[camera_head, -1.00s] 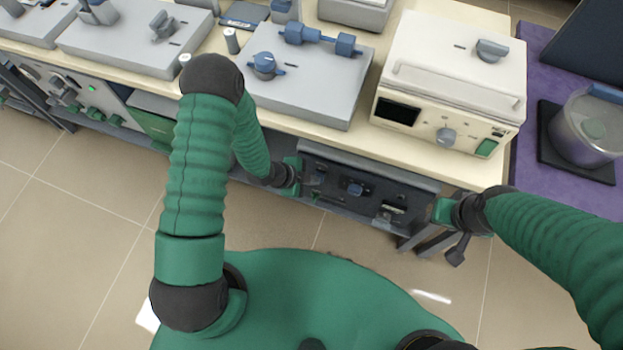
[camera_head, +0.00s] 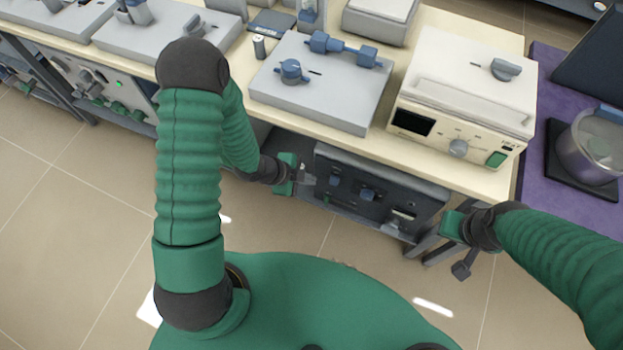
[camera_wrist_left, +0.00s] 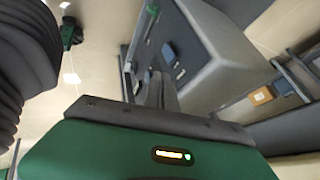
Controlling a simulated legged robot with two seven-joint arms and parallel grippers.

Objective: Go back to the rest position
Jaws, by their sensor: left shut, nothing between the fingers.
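My left gripper (camera_head: 308,180) hangs below the bench edge, in front of the dark control unit under the bench. In the left wrist view its two fingers (camera_wrist_left: 158,90) are together with nothing between them, and the dark unit's grey casing (camera_wrist_left: 215,45) lies just beyond. My right gripper (camera_head: 462,268) is at the right, below the bench's front edge and over the floor. Its fingers are small and dark, so I cannot tell whether they are open or shut.
The cream bench (camera_head: 440,165) carries a white furnace (camera_head: 465,90) and a grey plate (camera_head: 320,90) with blue knobs. The dark control unit (camera_head: 380,195) sits beneath. A clear container (camera_head: 590,150) stands on the purple surface at right. Tiled floor (camera_head: 90,230) is clear at left.

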